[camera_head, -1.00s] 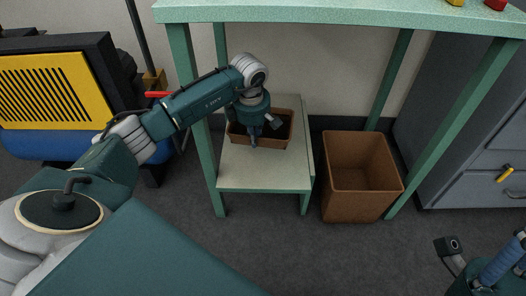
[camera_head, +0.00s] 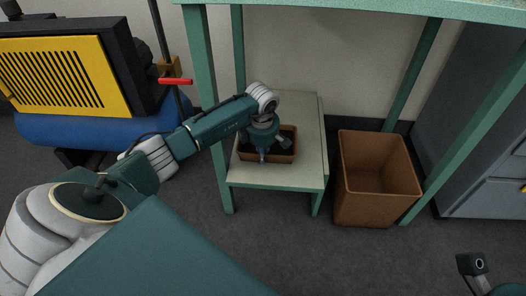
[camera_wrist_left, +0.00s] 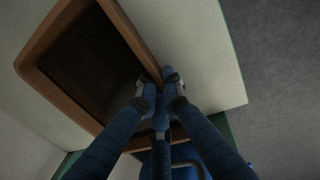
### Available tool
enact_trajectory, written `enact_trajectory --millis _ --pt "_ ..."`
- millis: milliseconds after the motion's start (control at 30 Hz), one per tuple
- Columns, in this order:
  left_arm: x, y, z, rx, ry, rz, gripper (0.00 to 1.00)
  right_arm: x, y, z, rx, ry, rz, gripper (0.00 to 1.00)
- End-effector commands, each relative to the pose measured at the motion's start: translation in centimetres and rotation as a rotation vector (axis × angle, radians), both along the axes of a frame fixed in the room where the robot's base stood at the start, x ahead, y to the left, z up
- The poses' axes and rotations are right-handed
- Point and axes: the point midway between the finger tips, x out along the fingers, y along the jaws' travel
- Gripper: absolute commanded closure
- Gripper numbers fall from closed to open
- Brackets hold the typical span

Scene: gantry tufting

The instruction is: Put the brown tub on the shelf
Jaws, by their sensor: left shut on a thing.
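The brown tub (camera_head: 285,157) is a shallow, open, rectangular tub on the pale low shelf (camera_head: 311,120) beneath the green table. My left gripper (camera_head: 263,156) is over the tub's near side, and its arm hides part of the tub. In the left wrist view, the gripper's fingertips (camera_wrist_left: 160,88) are shut on the rim of the tub (camera_wrist_left: 128,32), one finger on each side of its wall. The tub looks level, with the pale surface close around it. I cannot tell whether its underside touches the shelf.
A taller, empty brown bin (camera_head: 374,207) stands on the floor right of the shelf. Green table legs (camera_head: 207,100) flank the shelf. A yellow and black machine (camera_head: 65,70) is at left, with a red handle (camera_head: 175,81). A grey cabinet (camera_head: 480,130) is at right.

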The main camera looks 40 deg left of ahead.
Motion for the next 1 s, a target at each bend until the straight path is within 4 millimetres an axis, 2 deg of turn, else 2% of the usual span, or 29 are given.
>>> enact_trajectory --millis 333,367,433,733,867,1000 --pt "0.1 0.0 -0.2 0.001 -0.004 -0.001 1.0 0.0 0.0 -0.1 0.0 0.001 0.0 0.75" --pt "0.1 0.0 -0.1 0.0 -0.002 -0.001 0.88 0.1 0.0 0.0 -0.001 0.0 0.0 0.75" --pt "0.1 0.0 -0.1 0.0 -0.002 -0.001 0.75 0.1 0.0 0.1 -0.001 0.0 0.0 0.75" --pt "0.1 0.0 0.0 0.0 -0.001 -0.001 0.75 0.0 0.0 0.3 0.0 -0.003 -0.001 0.75" --pt "0.0 0.0 1.2 0.001 -0.003 -0.001 0.75 -0.1 -0.1 0.8 0.003 -0.006 0.0 0.75" --pt "-0.2 -0.2 4.1 0.002 -0.005 -0.002 0.75 -0.2 -0.1 2.0 0.003 -0.004 0.0 0.75"
